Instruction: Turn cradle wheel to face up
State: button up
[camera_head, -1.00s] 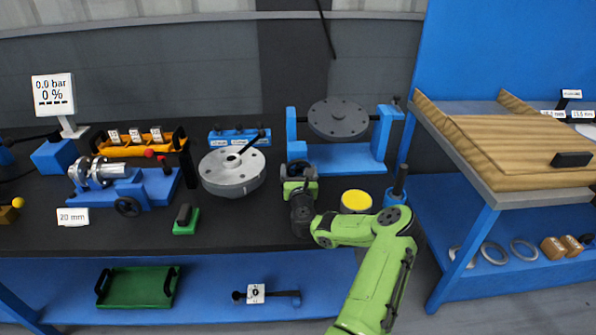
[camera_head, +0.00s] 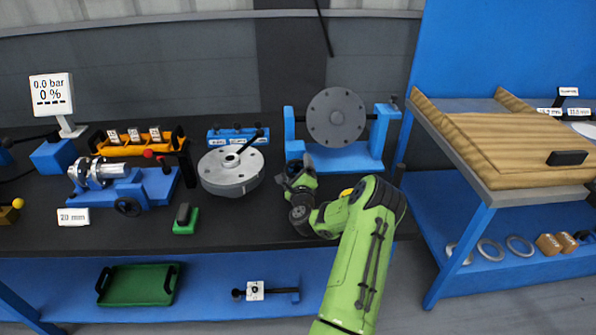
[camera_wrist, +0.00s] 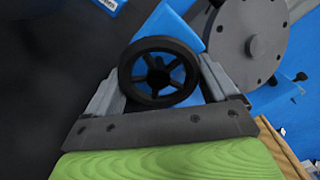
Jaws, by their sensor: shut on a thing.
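The blue cradle (camera_head: 345,158) stands at the back right of the bench. It carries a grey round flanged disc (camera_head: 336,117) with bolt holes, whose flat face is turned towards the head camera, nearly upright. The disc also shows at the upper right of the wrist view (camera_wrist: 228,45). The cradle's black spoked wheel (camera_wrist: 159,72) sits between my gripper's fingers in the wrist view. My gripper (camera_wrist: 158,85) is shut on the wheel's rim from both sides. In the head view my gripper (camera_head: 296,170) is at the cradle's left post, and the wheel is mostly hidden there.
A round grey shell (camera_head: 231,172) with a black lever stands left of my gripper. A blue fixture (camera_head: 130,193) holds a metal pipe part farther left. A wooden-topped table (camera_head: 530,145) stands right.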

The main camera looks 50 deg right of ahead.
jog(key=n, duration=0.4)
jog(key=shift+s+n, duration=0.1)
jog(key=shift+n, duration=0.2)
jog(key=n+b, duration=0.1)
jog(key=n, duration=0.2)
jog(key=shift+r+n, duration=0.15)
jog(key=shift+n, duration=0.25)
jog(key=n+b, duration=0.2)
jog(key=n, duration=0.2)
jog(key=shift+r, duration=0.1)
jog(key=shift+r+n+b, duration=0.1)
jog(key=shift+n+b, duration=0.8)
jog(key=shift+n, duration=0.8)
jog(key=o, duration=0.8)
